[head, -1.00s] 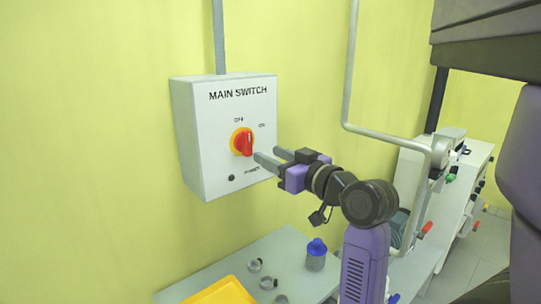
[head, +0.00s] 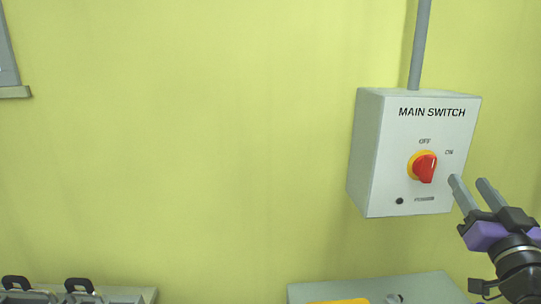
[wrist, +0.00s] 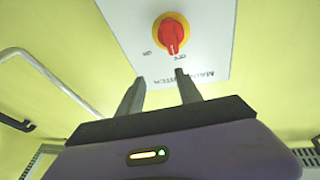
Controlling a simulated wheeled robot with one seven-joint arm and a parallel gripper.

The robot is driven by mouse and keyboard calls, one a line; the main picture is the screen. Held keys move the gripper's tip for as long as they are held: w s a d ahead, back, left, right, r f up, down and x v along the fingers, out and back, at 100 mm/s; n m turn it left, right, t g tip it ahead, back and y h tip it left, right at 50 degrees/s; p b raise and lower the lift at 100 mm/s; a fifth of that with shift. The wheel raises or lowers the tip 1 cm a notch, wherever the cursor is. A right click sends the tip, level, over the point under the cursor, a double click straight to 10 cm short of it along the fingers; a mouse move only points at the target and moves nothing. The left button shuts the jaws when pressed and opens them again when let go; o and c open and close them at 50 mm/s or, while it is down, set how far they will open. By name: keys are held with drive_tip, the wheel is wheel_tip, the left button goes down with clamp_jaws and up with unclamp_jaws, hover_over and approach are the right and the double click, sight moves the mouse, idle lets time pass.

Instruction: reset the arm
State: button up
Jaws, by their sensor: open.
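My gripper (head: 470,188) is open and empty at the right of the head view. Its two grey fingers point up and left towards the main switch box (head: 400,180), a pale grey box on the yellow wall. The box carries a red rotary knob (head: 425,168) on a yellow ring, under the printed OFF and ON marks. In the head view the fingers are just right of the knob and seem apart from it. In the wrist view the open fingers (wrist: 158,88) show below the red knob (wrist: 172,36), with a gap between.
A grey conduit (head: 419,45) runs up from the box. Below it is a grey table (head: 400,286) with a yellow tray (head: 340,301). Black-handled items (head: 78,285) stand at lower left. A grey pipe (wrist: 50,70) bends along the wall in the wrist view. The wall's middle is bare.

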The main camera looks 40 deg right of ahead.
drive_tip(key=a+f+n+t+y, duration=0.2)
drive_tip(key=a+f+n+y, duration=0.3)
drive_tip(key=a+f, duration=1.5)
drive_tip(key=s+a+f+n+g+y, duration=0.1)
drive_tip(key=s+a+f+y, duration=0.3)
drive_tip(key=a, duration=0.5)
drive_tip(key=s+a+f+n+g+y, duration=0.1)
drive_tip(key=s+a+f+n+y, duration=0.2)
drive_tip(key=s+a, duration=0.6)
wheel_tip(320, 180, down, 2)
drive_tip(key=y, duration=0.2)
drive_tip(key=shift+s+a+n+g+y, duration=0.2)
drive_tip(key=shift+s+n+g+y, duration=0.1)
drive_tip(key=shift+n+g, duration=0.1)
